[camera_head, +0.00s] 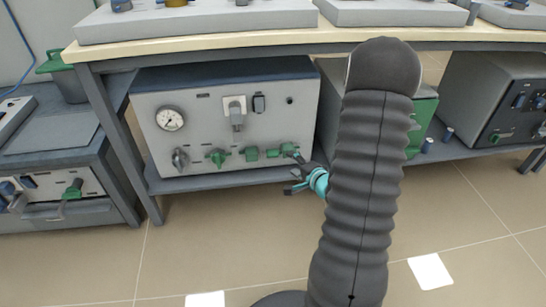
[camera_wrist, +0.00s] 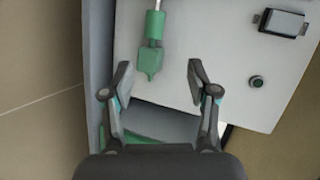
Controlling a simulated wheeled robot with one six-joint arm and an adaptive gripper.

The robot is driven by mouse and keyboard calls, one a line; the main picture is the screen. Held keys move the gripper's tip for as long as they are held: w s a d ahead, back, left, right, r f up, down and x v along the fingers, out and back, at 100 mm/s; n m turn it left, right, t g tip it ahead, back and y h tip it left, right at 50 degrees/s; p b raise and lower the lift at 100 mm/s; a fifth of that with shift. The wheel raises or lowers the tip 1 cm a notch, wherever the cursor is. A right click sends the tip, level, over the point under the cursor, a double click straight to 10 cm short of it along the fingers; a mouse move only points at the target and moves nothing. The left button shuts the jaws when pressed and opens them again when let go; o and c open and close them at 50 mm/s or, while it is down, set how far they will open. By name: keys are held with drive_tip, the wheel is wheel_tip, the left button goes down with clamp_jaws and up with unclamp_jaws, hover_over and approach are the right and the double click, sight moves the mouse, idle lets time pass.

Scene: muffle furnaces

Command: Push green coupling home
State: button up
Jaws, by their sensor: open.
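A green coupling (camera_wrist: 150,58) shows in the wrist view against the pale furnace front, with a thin light rod running up from it. My gripper (camera_wrist: 158,76) is open; the coupling's near end appears between the fingertips, closer to the left finger. I cannot tell its depth from the fingers, and no contact shows. In the head view the green fittings sit in a row low on the furnace front (camera_head: 205,125), and the rightmost green piece (camera_head: 288,149) is just above and left of my gripper (camera_head: 290,178).
The furnace front carries a gauge (camera_head: 170,118), a grey plug (camera_head: 236,112), a grey knob (camera_head: 180,160) and a green knob (camera_head: 217,158). It stands on a shelf under the bench top (camera_head: 250,39). Another unit with a green side (camera_head: 421,122) stands to the right. Floor in front is open.

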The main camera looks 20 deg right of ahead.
sight(275, 155)
drive_tip(key=shift+m+t+y, duration=0.3)
drive_tip(key=shift+m+t, duration=0.1)
drive_tip(key=shift+m, duration=0.5)
drive_tip(key=x, duration=0.4)
drive_tip(key=f+b+x, duration=0.1)
drive_tip(key=x, duration=0.4)
drive_tip(key=f+x, duration=0.1)
drive_tip(key=x, duration=0.3)
drive_tip(key=shift+s+f, duration=0.1)
drive_tip(key=shift+f, duration=0.05)
clamp_jaws()
